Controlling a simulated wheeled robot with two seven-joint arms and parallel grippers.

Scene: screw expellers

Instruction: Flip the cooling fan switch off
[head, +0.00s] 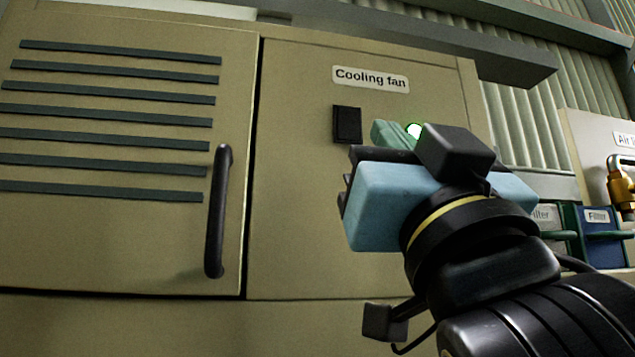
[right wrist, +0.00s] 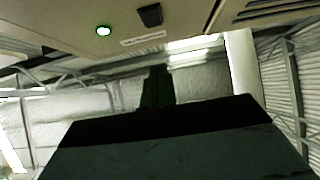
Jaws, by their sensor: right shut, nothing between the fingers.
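The cooling fan switch (head: 347,124) is a small black rocker on the tan cabinet panel, below the "Cooling fan" label (head: 370,79). It also shows at the top of the right wrist view (right wrist: 150,15). A green lamp (head: 414,131) beside it is lit, and it shows in the right wrist view (right wrist: 103,31) too. My right gripper (head: 392,133) is shut and empty, in front of the panel to the right of the switch. In the right wrist view its dark fingers (right wrist: 157,87) appear apart from the switch. Which way the rocker is tipped is unclear. My left gripper is out of view.
A vented cabinet door (head: 120,230) with a black vertical handle (head: 217,212) is at the left. At the right are filter boxes (head: 602,235) and a panel with a brass valve (head: 620,185). A grey beam (head: 440,42) runs overhead.

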